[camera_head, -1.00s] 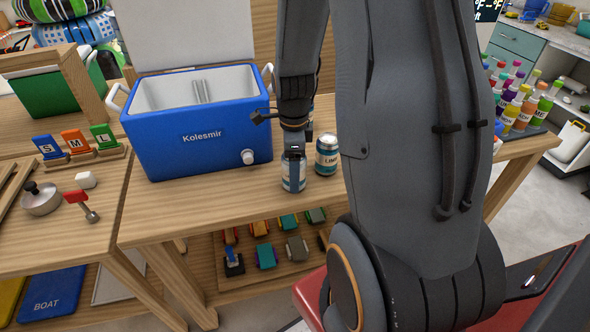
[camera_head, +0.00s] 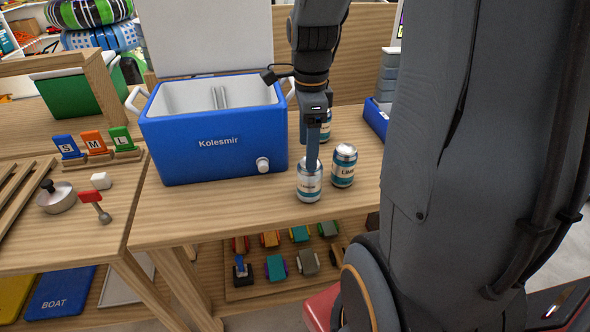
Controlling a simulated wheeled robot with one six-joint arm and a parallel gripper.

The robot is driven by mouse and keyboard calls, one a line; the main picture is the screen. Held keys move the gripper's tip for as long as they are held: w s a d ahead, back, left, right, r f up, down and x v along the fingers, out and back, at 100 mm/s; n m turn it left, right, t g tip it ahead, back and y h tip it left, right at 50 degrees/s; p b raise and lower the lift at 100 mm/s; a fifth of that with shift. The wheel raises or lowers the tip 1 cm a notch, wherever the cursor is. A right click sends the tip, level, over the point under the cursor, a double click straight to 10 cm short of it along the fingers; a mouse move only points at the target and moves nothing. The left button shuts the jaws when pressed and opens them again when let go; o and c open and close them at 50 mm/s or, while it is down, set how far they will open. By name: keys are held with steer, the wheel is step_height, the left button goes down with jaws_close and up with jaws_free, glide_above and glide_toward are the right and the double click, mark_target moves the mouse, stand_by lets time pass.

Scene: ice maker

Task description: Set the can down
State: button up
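My gripper (camera_head: 312,166) points straight down over this can. I see its fingers edge-on as one narrow strip whose tip overlaps the can's top, while most of the can's side is clear of it. The gap between the fingers is hidden, so I cannot tell open from shut. A second, similar can (camera_head: 343,167) stands just right of it, and another can (camera_head: 325,126) is farther back, partly behind my gripper.
The open blue cooler (camera_head: 215,145), marked Kolesmir, stands left of my gripper with its white lid raised. A lower shelf (camera_head: 262,289) holds several small coloured toys. The table left of the cans is clear. My arm hides much of the right side.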

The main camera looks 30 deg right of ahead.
steer(key=s+a+f+n, duration=0.2)
steer(key=a+n, duration=0.4)
steer(key=n, duration=0.5)
steer(key=s+a+f+n+t, duration=0.1)
steer(key=s+a+n, duration=0.3)
steer(key=n, duration=0.7)
steer(key=shift+s+a+f, duration=0.35)
steer(key=shift+a+f, duration=0.4)
steer(key=shift+a, duration=0.1)
